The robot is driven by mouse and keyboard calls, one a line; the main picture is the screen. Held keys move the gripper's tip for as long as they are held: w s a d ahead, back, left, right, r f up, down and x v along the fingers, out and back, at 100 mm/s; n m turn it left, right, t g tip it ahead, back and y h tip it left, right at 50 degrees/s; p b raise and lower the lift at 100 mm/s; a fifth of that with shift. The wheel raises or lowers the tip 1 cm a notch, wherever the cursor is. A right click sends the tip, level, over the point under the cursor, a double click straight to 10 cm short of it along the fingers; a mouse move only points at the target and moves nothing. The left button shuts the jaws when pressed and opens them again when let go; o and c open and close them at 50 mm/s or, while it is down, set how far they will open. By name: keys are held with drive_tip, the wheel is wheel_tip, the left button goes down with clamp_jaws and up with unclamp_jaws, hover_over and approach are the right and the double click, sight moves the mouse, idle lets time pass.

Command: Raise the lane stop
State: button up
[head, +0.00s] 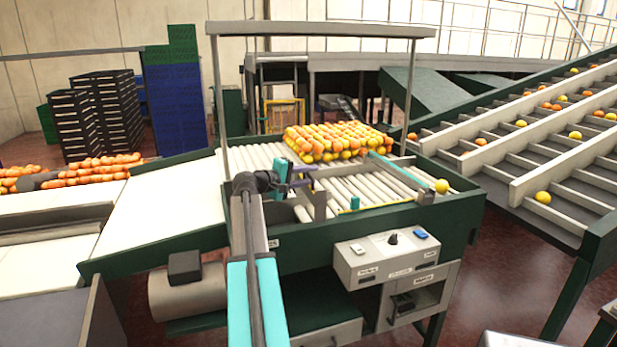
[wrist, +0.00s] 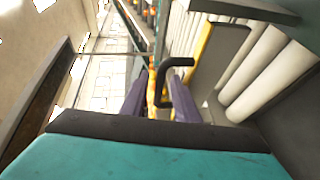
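The lane stop looks to be the grey upright plate (head: 320,206) at the near edge of the roller bed; naming it so is uncertain. In the wrist view a grey plate (wrist: 220,62) stands beside the rollers, with a bent black handle (wrist: 178,63) in front of it. My gripper (head: 297,179) is at the left of the plate, over the near side of the bed. In the wrist view its two purple fingers (wrist: 159,105) are apart, with the handle's lower end showing between them. I cannot tell whether they touch it.
Oranges and lemons (head: 335,141) are piled on the rollers behind the gripper. A teal bar (head: 400,173) crosses the bed to the right, near a lone yellow fruit (head: 442,186). A control box (head: 388,257) sits below the front edge. A post (head: 220,105) stands at left.

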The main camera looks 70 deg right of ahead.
drive_tip(key=b+v, duration=0.4)
drive_tip(key=v, duration=1)
idle(0.4)
